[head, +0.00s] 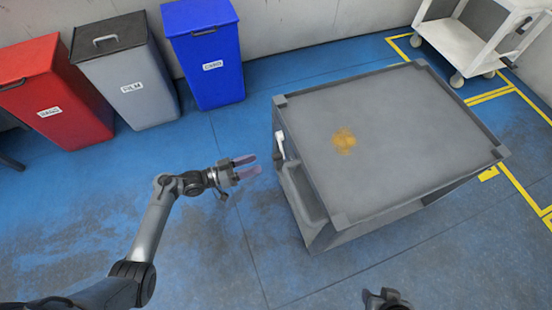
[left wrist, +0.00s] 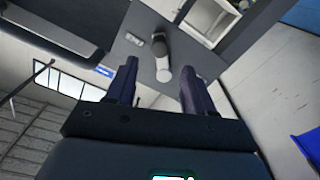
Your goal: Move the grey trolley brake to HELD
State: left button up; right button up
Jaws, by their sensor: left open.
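The grey trolley (head: 400,140) stands on the blue floor right of centre in the head view, with an orange-brown stain on its top. A short lever with a pale end (head: 280,146) sits on its left side near the far corner; I take it for the brake. In the left wrist view this lever (left wrist: 162,52) shows on a grey panel, its white end between my fingers in the picture. My left gripper (head: 252,166) is open and empty, left of the lever and apart from it. My right gripper (head: 386,300) is only partly seen at the bottom edge; its jaws are unclear.
A red bin (head: 60,95), a grey bin (head: 128,80) and a blue bin (head: 208,60) stand along the back wall. A white shelf cart (head: 455,45) stands at the far right. Yellow lines mark the floor there. The floor between bins and trolley is clear.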

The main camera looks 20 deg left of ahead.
aim_at(276, 157)
pick_arm(q)
jog(key=b+x, duration=0.3)
jog(key=x, duration=0.5)
jog(key=shift+f, duration=0.15)
jog(key=shift+w+d, duration=0.4)
jog(key=shift+d, duration=0.1)
